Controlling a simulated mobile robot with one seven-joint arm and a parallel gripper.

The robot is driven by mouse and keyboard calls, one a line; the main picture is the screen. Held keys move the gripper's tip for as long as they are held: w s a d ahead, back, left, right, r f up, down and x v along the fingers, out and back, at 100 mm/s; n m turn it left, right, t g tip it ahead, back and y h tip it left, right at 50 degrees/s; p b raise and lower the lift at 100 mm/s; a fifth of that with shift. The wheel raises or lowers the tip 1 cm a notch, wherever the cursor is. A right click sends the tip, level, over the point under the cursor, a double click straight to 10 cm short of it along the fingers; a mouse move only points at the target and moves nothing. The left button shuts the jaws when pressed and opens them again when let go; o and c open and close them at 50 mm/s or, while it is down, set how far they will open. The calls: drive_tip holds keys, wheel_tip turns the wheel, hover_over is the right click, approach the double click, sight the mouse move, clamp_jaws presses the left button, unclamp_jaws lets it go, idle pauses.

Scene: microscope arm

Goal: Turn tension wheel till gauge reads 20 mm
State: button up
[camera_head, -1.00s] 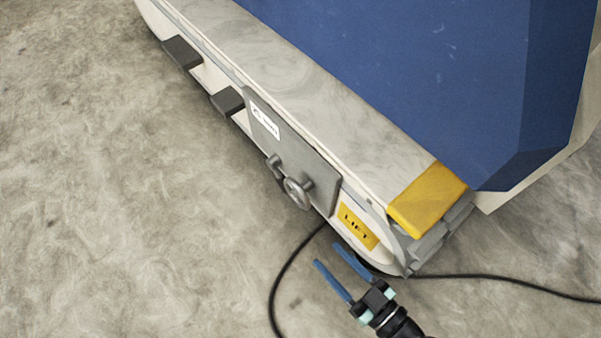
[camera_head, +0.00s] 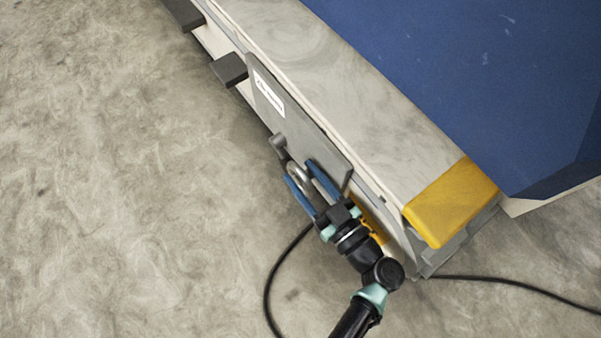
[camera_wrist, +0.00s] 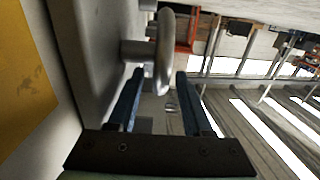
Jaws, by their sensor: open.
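The tension wheel (camera_head: 298,179) is a small grey metal wheel on the side plate of the machine. In the wrist view the wheel (camera_wrist: 166,45) shows nearly edge-on, on a short shaft from the grey plate at left. My gripper (camera_head: 299,172) has two blue fingers, open and on either side of the wheel. In the wrist view the gripper (camera_wrist: 160,74) has the lower rim between its fingertips, with a gap visible on the right. I cannot make out a gauge reading in either view.
The grey plate (camera_head: 300,125) carries a white label (camera_head: 269,94) and a knob (camera_head: 278,141). A yellow block (camera_head: 450,200) caps the machine's near corner. A black cable (camera_head: 270,285) lies on the floor. The floor at left is clear.

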drive_tip(key=shift+x, duration=0.8)
clamp_jaws()
